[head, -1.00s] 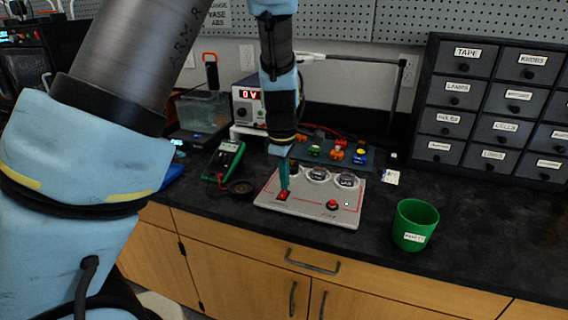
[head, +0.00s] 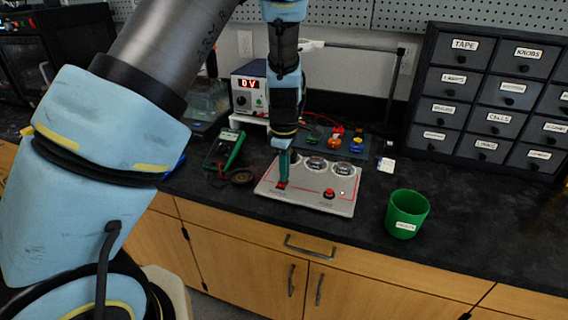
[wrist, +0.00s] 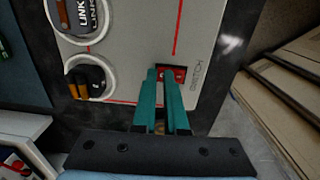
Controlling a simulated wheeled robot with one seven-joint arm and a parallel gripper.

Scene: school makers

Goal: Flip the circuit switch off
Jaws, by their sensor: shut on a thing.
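The circuit board (head: 318,200) is a pale grey panel with red lines, lying on the dark bench. The red switch (head: 281,185) is at its front left, and in the wrist view the red switch (wrist: 179,75) sits in a dark recess beside the printed word SWITCH. My gripper (head: 283,178) points down onto the switch. In the wrist view its green fingers (wrist: 164,78) are close together at the switch, with their tips at its edge and partly covering it. The fingers look shut on the switch; its exact tilt is hard to tell.
A green cup (head: 407,213) stands to the right, and a green multimeter (head: 225,149) to the left. A power supply (head: 250,92) reading 0 V and labelled drawers (head: 490,95) stand behind.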

